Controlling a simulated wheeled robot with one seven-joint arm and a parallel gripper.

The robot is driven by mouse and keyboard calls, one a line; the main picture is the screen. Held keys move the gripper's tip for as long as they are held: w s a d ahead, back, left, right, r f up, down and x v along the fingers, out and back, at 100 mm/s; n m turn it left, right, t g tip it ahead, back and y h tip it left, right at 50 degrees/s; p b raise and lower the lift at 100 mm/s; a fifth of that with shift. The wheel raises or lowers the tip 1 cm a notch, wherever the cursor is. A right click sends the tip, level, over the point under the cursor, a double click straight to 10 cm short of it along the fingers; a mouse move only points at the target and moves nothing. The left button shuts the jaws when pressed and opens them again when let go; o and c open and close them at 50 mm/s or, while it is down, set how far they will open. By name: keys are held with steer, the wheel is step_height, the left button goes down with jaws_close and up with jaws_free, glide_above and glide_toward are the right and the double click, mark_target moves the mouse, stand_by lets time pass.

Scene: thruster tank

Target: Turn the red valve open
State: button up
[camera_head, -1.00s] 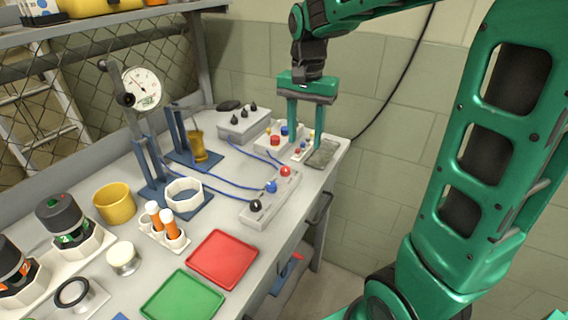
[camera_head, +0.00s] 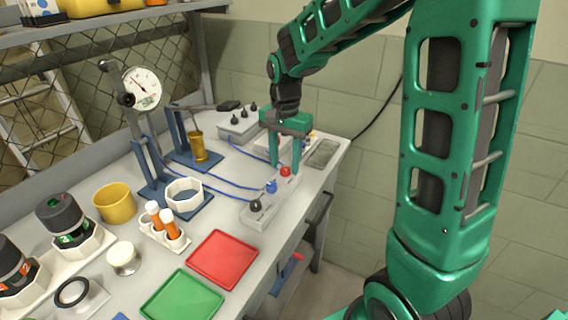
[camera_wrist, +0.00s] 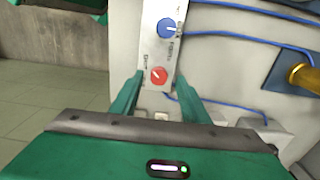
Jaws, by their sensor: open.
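The red valve (camera_head: 286,171) is a small round knob at the far end of a grey valve strip (camera_head: 247,219) on the bench. In the wrist view the red valve (camera_wrist: 158,75) shows a pale pointer mark and lies between and just beyond my two fingertips. My gripper (camera_head: 285,168) is open, its green fingers pointing down on either side of the red valve, apart from it as far as I can tell. A blue knob (camera_head: 271,186) and a black knob (camera_head: 256,206) sit on the same strip.
A grey box with black knobs (camera_head: 238,127) stands behind to the left. Blue hoses (camera_head: 225,185) run across the bench to the strip. A white hexagonal ring (camera_head: 184,194), a red tray (camera_head: 222,258) and a green tray (camera_head: 182,296) lie nearer the camera.

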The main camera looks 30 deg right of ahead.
steer(key=shift+f, duration=0.55)
steer(key=c, duration=1.1)
steer(key=shift+o, duration=0.2)
